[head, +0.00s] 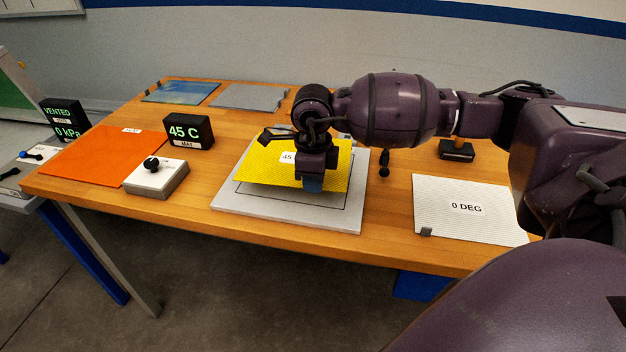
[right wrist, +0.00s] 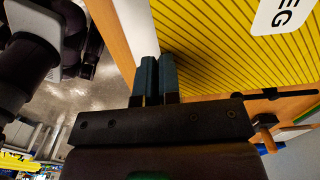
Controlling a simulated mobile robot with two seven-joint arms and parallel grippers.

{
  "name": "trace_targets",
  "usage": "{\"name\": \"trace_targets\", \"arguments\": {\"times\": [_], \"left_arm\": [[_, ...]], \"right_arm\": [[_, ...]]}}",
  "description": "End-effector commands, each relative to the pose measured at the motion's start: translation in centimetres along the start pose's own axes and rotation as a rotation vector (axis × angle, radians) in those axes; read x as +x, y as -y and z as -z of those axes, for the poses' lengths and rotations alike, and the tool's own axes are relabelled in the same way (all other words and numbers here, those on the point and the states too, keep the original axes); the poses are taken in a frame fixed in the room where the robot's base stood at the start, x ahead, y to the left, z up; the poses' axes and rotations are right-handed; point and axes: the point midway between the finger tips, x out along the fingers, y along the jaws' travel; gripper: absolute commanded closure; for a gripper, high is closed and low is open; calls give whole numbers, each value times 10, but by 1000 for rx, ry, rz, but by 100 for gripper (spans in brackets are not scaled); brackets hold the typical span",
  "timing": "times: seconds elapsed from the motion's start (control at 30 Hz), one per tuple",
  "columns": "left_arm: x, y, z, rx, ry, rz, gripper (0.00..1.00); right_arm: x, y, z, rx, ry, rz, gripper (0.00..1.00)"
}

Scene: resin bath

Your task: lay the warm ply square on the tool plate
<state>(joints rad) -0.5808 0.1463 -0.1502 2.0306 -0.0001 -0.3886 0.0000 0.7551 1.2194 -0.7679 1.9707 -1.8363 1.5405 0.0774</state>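The warm ply square (head: 262,166) is a yellow ribbed sheet with a white label reading 45. It is over the grey tool plate (head: 232,212), which has a dark outline drawn on it, and a shadow shows below its front edge. My right gripper (head: 313,184) is at the sheet's front edge. In the right wrist view the yellow sheet (right wrist: 225,45) lies against the blue-tipped fingers (right wrist: 157,75), which are nearly together with its edge between them. The edge itself is hidden there. My left gripper is not seen.
An orange mat (head: 90,157), a 45 C display (head: 188,132) and a knob box (head: 157,180) are left of the plate. A white 0 DEG sheet (head: 465,225) lies to the right. A black block (head: 457,151) stands behind it. Blue (head: 181,92) and grey (head: 250,97) sheets lie at the back.

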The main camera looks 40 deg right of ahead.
Motion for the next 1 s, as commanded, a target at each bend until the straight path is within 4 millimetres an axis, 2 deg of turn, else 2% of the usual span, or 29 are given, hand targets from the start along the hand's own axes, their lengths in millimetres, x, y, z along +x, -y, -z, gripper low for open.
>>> {"name": "trace_targets", "arguments": {"times": [0.3, 1.0], "left_arm": [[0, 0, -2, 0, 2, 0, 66], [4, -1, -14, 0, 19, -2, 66]], "right_arm": [[1, 0, 0, 0, 0, 0, 100], [21, 0, 0, 0, -2, 0, 100]]}}
